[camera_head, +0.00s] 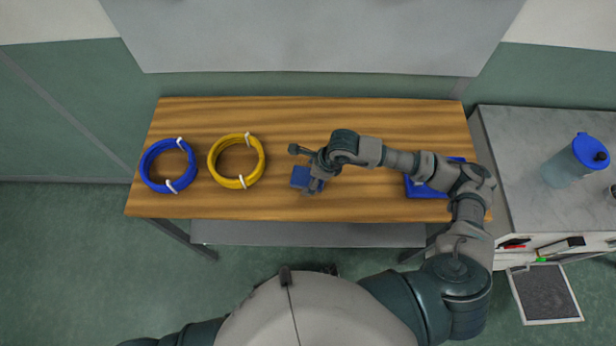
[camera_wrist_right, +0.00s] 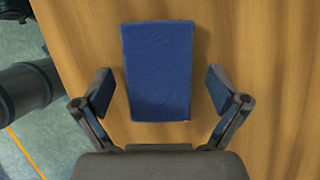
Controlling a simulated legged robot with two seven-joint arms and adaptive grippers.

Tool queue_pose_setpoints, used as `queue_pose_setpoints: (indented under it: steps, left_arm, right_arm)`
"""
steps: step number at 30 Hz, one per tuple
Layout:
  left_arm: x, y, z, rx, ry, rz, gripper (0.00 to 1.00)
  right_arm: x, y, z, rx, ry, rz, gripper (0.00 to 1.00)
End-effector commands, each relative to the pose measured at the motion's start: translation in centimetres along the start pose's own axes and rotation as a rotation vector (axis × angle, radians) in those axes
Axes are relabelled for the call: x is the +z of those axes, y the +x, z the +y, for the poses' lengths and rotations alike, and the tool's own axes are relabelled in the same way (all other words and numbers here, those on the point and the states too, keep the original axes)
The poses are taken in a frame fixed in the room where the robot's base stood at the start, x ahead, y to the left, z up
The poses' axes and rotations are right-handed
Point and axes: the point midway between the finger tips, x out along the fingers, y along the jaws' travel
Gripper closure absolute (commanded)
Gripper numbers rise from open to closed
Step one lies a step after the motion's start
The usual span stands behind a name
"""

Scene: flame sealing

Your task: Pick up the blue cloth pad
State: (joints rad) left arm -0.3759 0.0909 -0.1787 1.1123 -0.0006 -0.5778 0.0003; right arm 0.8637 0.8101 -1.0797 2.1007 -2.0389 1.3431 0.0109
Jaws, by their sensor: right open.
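The blue cloth pad (camera_head: 301,178) lies flat on the wooden table near its front middle. In the right wrist view the pad (camera_wrist_right: 158,70) is a blue rectangle just ahead of the gripper. My right gripper (camera_head: 312,186) is over the pad and hides part of it in the head view. In the right wrist view my right gripper (camera_wrist_right: 160,92) is open, with one finger on each side of the pad's lower part and wood showing between. The height of the fingers above the table is hard to tell. My left gripper is not in view.
A blue coil (camera_head: 147,172) and a yellow coil (camera_head: 212,163) lie on the table (camera_head: 300,112) left of the pad. A blue tray-like object (camera_head: 415,190) is partly behind my right arm. A grey side counter (camera_head: 530,125) holds a blue-lidded jug (camera_head: 577,160).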

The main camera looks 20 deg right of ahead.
Motion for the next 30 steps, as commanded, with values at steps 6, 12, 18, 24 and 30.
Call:
queue_pose_setpoints:
  steps: [6, 12, 18, 24, 30]
  left_arm:
    - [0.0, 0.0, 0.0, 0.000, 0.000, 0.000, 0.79]
    - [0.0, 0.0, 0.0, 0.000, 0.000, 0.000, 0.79]
    - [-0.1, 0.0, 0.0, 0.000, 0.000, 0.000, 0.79]
    - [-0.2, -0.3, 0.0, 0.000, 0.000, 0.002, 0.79]
    - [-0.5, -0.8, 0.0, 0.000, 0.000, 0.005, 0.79]
  right_arm:
    - [0.0, 0.0, 0.0, 0.000, 0.000, 0.000, 0.16]
    - [0.0, 0.0, 0.0, 0.000, 0.000, 0.000, 0.65]
    - [0.0, 0.0, 0.0, 0.000, 0.000, 0.001, 0.65]
    - [0.1, -0.2, 0.0, 0.000, 0.000, 0.001, 0.65]
    - [0.7, -1.5, -0.1, -0.002, -0.002, -0.002, 0.65]
